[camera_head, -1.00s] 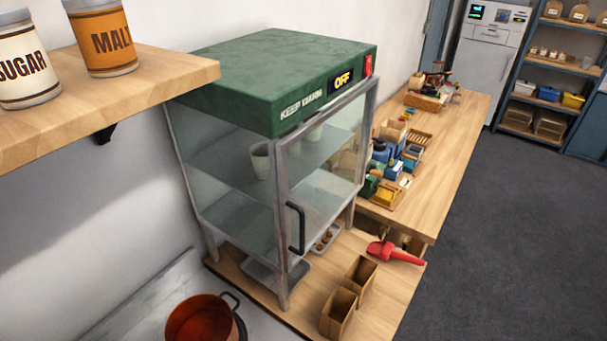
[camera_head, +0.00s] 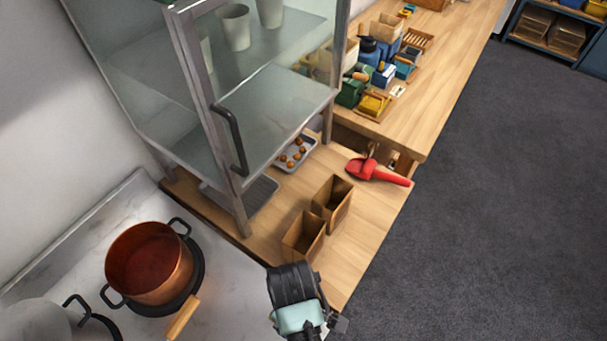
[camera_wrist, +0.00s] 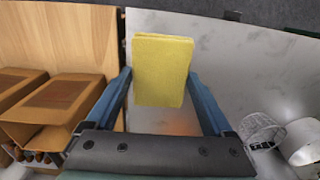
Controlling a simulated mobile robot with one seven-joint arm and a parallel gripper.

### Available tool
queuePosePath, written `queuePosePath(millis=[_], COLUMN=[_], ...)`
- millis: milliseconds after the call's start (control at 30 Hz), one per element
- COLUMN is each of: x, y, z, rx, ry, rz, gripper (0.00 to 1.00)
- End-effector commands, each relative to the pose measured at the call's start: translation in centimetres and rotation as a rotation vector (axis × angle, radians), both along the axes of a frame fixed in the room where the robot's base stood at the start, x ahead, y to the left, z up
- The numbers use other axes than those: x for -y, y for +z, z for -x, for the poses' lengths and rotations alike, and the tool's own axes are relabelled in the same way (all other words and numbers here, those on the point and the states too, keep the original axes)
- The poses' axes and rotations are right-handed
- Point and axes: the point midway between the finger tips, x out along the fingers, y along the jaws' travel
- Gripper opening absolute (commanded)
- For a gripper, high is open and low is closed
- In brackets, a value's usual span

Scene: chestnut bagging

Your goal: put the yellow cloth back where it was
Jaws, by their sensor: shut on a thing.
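The yellow cloth (camera_wrist: 163,70) is a folded, flat rectangle held upright between the two blue fingers of my gripper (camera_wrist: 160,80) in the wrist view. My gripper is shut on it, above the border between the wooden counter (camera_wrist: 75,30) and the pale marbled stove top (camera_wrist: 230,60). In the head view my wrist (camera_head: 297,305) shows at the bottom middle, just in front of the paper bags; the fingers and the cloth cannot be made out there.
Two open paper bags (camera_head: 304,236) (camera_head: 332,203) stand on the counter. Behind them are a chestnut tray (camera_head: 298,152), a red scoop (camera_head: 377,172) and the glass warming cabinet (camera_head: 225,125). A copper pot (camera_head: 150,262) sits on the stove. A yellow item (camera_head: 374,104) lies on the farther table.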

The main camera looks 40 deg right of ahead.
Motion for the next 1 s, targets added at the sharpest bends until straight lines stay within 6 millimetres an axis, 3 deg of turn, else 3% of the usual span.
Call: queuePosePath(millis=[500,967,1000], x=[0.1,0.1,0.1], y=[-6.4,-7.3,-7.2], z=[0.0,0.0,0.0], rx=[-0.001,0.001,0.002], ry=[-0.002,-0.001,-0.002], rz=[0.000,0.001,0.002], gripper=[0.42,0.42,0.94])
